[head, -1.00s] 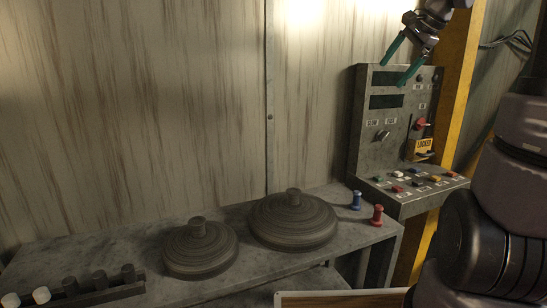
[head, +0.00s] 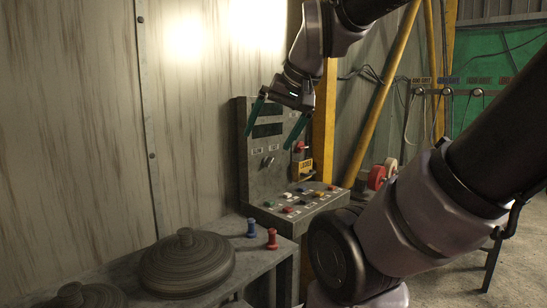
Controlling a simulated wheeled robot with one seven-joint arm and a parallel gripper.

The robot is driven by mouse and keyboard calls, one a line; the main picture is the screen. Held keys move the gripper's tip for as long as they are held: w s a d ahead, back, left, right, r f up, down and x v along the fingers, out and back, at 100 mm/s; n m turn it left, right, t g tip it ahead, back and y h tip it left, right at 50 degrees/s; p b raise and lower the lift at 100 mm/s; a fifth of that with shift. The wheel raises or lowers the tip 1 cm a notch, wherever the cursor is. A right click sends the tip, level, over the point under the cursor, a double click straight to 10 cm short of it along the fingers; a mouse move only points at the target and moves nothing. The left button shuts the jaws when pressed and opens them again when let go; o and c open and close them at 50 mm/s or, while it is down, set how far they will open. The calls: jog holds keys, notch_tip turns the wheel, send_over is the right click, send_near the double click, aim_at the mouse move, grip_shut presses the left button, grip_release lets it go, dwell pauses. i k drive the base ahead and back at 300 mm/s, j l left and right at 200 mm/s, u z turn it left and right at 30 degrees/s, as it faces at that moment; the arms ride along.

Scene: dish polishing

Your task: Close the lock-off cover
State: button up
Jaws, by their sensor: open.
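A grey control panel (head: 258,170) stands behind the bench against the wall. On its upright face, at the right, is a small red part (head: 298,147), partly hidden behind my gripper. Just below it is a yellow plate (head: 302,167), which read LOCKED in the earlier view. I cannot tell which part is the lock-off cover or how far open it is. My gripper (head: 267,140) is open and empty, with its green fingers pointing down in front of the panel's upper face. The right fingertip appears just left of the red part; I cannot tell whether it touches.
Several coloured buttons sit on the panel's sloped ledge (head: 290,210). A blue peg (head: 251,228) and a red peg (head: 272,239) stand on the bench beside a large round ribbed dish (head: 187,265). A yellow post (head: 325,120) rises right of the panel.

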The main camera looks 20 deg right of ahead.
aim_at(302, 170)
jog(key=i+l, duration=0.1)
jog(key=l, duration=0.7)
jog(key=i+l+u, duration=0.1)
jog(key=l, duration=0.75)
